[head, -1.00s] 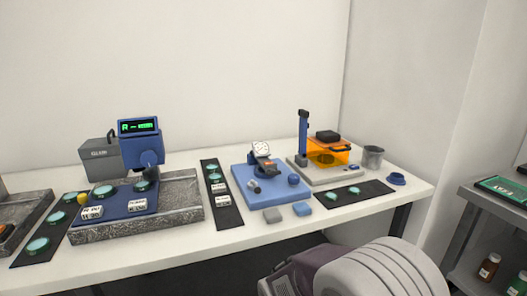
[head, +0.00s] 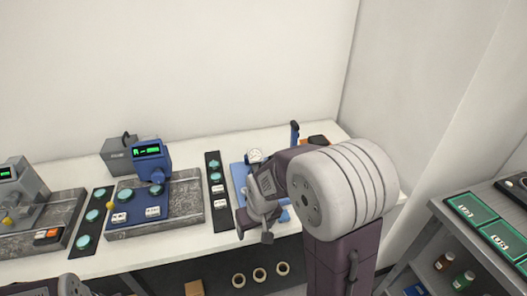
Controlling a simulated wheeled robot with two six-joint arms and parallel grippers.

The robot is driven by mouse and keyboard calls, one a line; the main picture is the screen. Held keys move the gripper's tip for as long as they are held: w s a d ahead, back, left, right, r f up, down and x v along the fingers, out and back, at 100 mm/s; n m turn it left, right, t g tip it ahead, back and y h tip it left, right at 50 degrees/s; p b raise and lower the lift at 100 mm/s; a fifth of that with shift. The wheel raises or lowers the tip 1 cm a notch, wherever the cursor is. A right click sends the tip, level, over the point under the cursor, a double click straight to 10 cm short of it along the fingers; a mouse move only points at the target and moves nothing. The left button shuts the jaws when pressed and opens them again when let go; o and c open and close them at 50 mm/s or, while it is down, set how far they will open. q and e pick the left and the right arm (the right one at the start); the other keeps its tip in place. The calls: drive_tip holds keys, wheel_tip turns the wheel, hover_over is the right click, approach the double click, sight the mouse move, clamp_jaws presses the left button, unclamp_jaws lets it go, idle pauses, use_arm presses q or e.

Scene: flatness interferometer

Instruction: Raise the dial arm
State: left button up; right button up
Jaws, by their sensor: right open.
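The white-faced dial (head: 254,155) shows at the back of a blue base plate (head: 238,174) on the bench. Its supporting arm is mostly hidden behind my right arm, so I cannot tell how far it is raised. My right gripper (head: 254,230) is open over the bench's front edge, in front of the blue plate, and points down and left. I see nothing between its fingers. Only a grey part of my left arm shows at the bottom left; its gripper is out of view.
A black strip with teal discs (head: 215,177) lies left of the blue plate. Further left stands a blue instrument with a green display (head: 147,151) on a granite slab (head: 187,200). A dark blue post (head: 294,133) stands behind my right arm. A shelf unit with green trays (head: 478,211) is at right.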

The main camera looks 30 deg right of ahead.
drive_tip(key=w+d+r+m+t+p, duration=0.1)
drive_tip(key=w+d+r, duration=0.3)
drive_tip(key=w+d, duration=0.25)
drive_tip(key=w+d+r+m+p, duration=0.1)
drive_tip(key=w+d+r, duration=0.35)
drive_tip(key=w, duration=0.25)
drive_tip(key=shift+h, duration=0.4)
drive_tip(key=x, duration=0.9)
drive_tip(key=shift+w+d+r+p, duration=0.1)
drive_tip(key=shift+w+d+p, duration=0.05)
drive_tip(key=shift+p, duration=0.2)
clamp_jaws()
use_arm(q)
wheel_tip(320, 180, up, 6)
drive_tip(key=shift+w+f, duration=0.1)
